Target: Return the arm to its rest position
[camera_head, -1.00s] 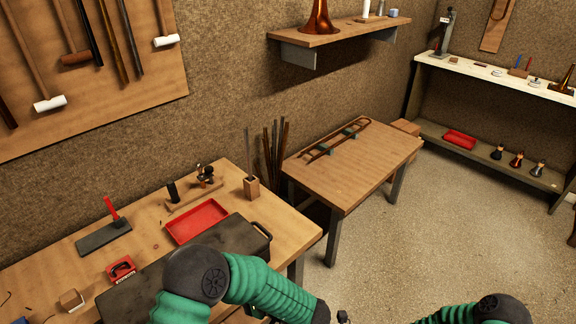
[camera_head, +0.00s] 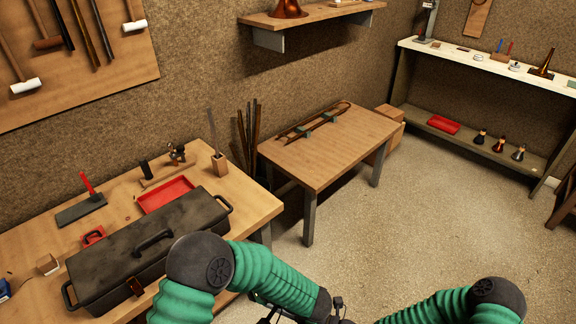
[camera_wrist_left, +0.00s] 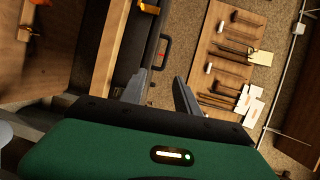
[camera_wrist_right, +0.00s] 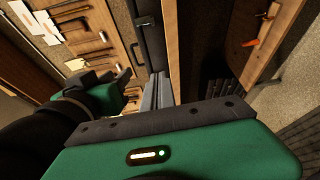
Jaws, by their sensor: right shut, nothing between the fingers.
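My left arm (camera_head: 270,275), green and ribbed with a black joint, comes in at the bottom of the head view. My right arm (camera_head: 440,305) shows at the lower right. Both forearms reach toward the bottom middle, where the grippers are mostly cut off or too dark to read. In the left wrist view my left gripper (camera_wrist_left: 163,78) has its two fingers apart with nothing between them. In the right wrist view my right gripper (camera_wrist_right: 157,80) has its fingers together and empty. A green and black part of my other arm (camera_wrist_right: 100,98) shows to its left.
A workbench (camera_head: 255,207) carries a black toolbox (camera_head: 110,255), a red tray (camera_head: 168,193) and small tools, close to my left arm. White-topped shelves (camera_head: 480,62) stand at the right. The floor (camera_head: 430,215) between is clear.

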